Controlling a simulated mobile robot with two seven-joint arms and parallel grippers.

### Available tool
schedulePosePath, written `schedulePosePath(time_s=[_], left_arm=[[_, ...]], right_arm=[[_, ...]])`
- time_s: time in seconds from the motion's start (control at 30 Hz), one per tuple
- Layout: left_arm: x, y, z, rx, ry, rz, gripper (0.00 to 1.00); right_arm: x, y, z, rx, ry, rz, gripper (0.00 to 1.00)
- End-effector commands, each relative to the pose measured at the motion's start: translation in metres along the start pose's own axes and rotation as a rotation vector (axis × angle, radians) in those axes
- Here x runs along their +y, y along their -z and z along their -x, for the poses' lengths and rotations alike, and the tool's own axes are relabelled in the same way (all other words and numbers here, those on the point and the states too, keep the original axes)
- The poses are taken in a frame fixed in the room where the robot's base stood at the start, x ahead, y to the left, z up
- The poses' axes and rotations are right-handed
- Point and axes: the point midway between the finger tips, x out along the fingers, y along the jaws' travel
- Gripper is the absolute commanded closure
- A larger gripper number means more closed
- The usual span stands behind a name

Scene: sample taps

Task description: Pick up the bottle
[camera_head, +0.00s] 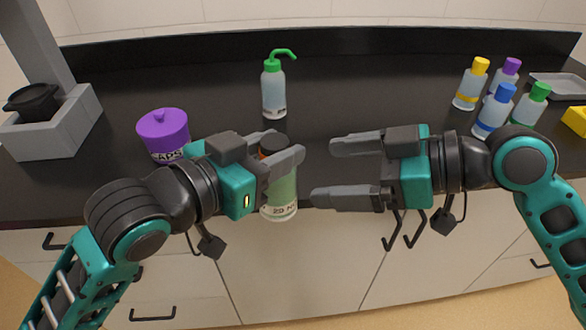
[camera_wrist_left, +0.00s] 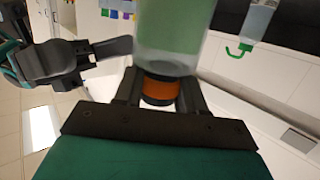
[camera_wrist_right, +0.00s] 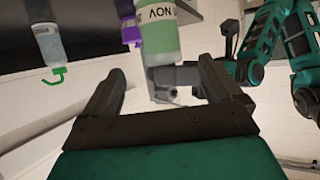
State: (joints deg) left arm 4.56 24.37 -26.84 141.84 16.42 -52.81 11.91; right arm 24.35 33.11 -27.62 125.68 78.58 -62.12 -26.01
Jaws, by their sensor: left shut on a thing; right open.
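The bottle (camera_head: 283,195) has pale green contents, a dark cap, an orange neck band and a label with "NOV" readable in the right wrist view (camera_wrist_right: 158,38). My left gripper (camera_head: 281,160) is shut on it near the cap. The bottle is held roughly upright at the counter's front edge, its lower part seen against the cabinet fronts. The left wrist view (camera_wrist_left: 172,35) shows its neck between the fingers. My right gripper (camera_head: 325,170) is open and empty, to the right of the bottle, its fingertips pointing towards it.
A green-topped wash bottle (camera_head: 273,90) stands behind on the dark counter (camera_head: 370,90). A purple lidded jar (camera_head: 163,130) stands left, near a grey stand (camera_head: 50,130). Several colour-capped bottles (camera_head: 493,115), a grey tray (camera_head: 560,85) and a yellow item (camera_head: 575,118) are at right. The counter's middle is clear.

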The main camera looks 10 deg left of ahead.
Motion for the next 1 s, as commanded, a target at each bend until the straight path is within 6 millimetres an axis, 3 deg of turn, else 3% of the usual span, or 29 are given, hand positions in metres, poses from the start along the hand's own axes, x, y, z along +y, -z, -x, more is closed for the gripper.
schedulePosePath(time_s=[0.2,0.4,0.6,0.87,1.0], left_arm=[[0.000,0.001,0.000,0.003,0.000,-0.001,1.00],[0.000,0.001,0.000,0.003,0.000,-0.001,1.00],[0.000,0.001,0.000,0.003,0.000,-0.001,1.00],[0.000,0.001,0.000,0.003,0.000,-0.001,1.00],[0.000,0.001,0.000,0.003,0.000,-0.001,1.00]], right_arm=[[0.000,0.001,-0.044,0.004,0.002,-0.003,0.08],[0.000,0.001,-0.072,0.003,0.001,-0.003,0.08],[0.001,0.000,-0.084,0.001,-0.001,-0.002,0.08],[0.001,0.000,-0.085,0.001,-0.002,-0.001,0.08],[0.000,0.000,-0.084,0.001,-0.002,-0.001,0.21]])
